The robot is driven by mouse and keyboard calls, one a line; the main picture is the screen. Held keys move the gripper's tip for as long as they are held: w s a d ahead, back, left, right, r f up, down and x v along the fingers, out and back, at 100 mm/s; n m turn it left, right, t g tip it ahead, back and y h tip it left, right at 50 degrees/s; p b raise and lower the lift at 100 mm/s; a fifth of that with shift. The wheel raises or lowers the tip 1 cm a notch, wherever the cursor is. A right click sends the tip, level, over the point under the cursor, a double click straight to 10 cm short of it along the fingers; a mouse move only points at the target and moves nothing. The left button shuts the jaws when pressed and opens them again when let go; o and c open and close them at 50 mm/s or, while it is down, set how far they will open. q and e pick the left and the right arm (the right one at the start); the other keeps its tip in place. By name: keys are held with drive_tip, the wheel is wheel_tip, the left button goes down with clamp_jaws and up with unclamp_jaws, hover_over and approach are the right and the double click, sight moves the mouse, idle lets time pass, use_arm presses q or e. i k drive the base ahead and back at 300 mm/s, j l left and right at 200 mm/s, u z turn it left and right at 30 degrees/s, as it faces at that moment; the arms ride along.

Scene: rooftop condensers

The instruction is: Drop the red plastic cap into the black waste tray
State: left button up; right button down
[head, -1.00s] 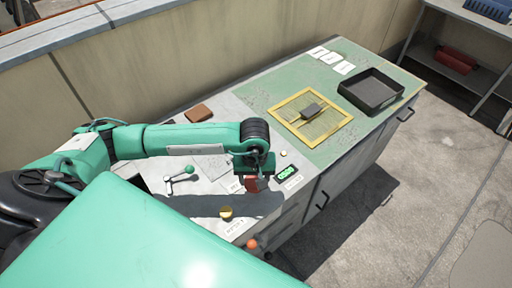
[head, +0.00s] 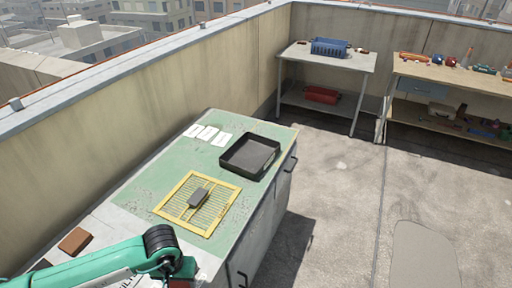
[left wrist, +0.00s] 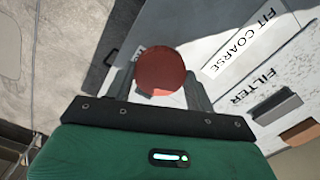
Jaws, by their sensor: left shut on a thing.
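The red plastic cap (left wrist: 160,70) is a round dark-red disc between the fingers of my left gripper (left wrist: 158,92) in the left wrist view. The gripper is shut on it. The black waste tray (head: 250,172) sits on the far green part of the bench, apart from the gripper, and looks empty. My right gripper is not in view.
A brown block (head: 75,240) is near my arm.

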sight(247, 158)
drive_tip(key=i+l+u, duration=0.1)
drive_tip(key=i+l, duration=0.55)
drive_tip(key=i+l+u, duration=0.1)
drive_tip(key=i+l, duration=0.5)
drive_tip(key=l, duration=0.15)
drive_tip(key=i, duration=0.5)
